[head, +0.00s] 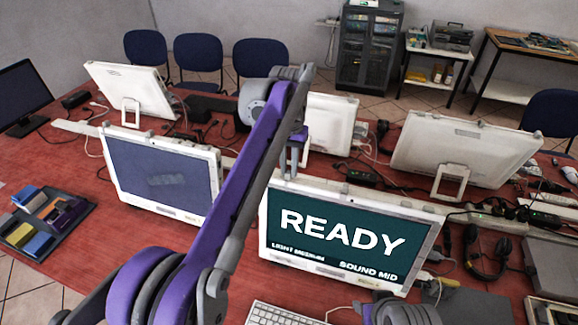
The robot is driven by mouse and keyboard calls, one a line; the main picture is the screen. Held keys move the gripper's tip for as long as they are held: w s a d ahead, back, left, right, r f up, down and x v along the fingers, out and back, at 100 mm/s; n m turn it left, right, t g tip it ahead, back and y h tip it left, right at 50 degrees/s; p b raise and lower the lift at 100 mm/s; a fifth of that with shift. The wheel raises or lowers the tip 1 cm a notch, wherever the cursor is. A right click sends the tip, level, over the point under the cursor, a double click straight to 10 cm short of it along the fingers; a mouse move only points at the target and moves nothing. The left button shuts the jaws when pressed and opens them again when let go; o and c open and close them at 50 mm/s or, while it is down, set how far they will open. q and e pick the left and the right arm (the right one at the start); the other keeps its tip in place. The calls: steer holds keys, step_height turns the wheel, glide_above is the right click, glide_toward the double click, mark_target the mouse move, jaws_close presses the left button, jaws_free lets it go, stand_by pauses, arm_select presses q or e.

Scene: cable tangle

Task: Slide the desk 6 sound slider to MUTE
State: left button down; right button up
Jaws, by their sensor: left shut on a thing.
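A white-framed monitor (349,235) faces me at the front. Its dark green screen reads READY in large letters, with a smaller line about light at lower left and SOUND MID at lower right. My left arm reaches up and over, and my left gripper (294,166) points down at the left part of this monitor's top edge. It is shut on a small part there. The fingertips are tiny and partly covered by my arm, so I cannot make out the sound slider itself. No desk number is readable. My right gripper is not in view.
Another white monitor (160,178) with a dim screen stands to the left. More white monitors (463,148) stand behind with their backs to me. A keyboard (282,314), a headset (487,255), cables and a dark tray (45,225) of coloured blocks lie on the red table (80,165).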

mark_target(272, 173)
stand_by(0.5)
arm_select(q)
steer(key=a, duration=0.1)
steer(key=w+a, duration=0.1)
steer(key=a, duration=0.2)
steer(key=shift+w+a+p, duration=0.3)
steer(key=shift+a+p, duration=0.05)
steer(key=shift+d, duration=0.15)
steer(key=c, duration=1.2)
jaws_free()
steer(key=o, duration=0.4)
steer(key=shift+a, duration=0.2)
steer(key=shift+d, duration=0.1)
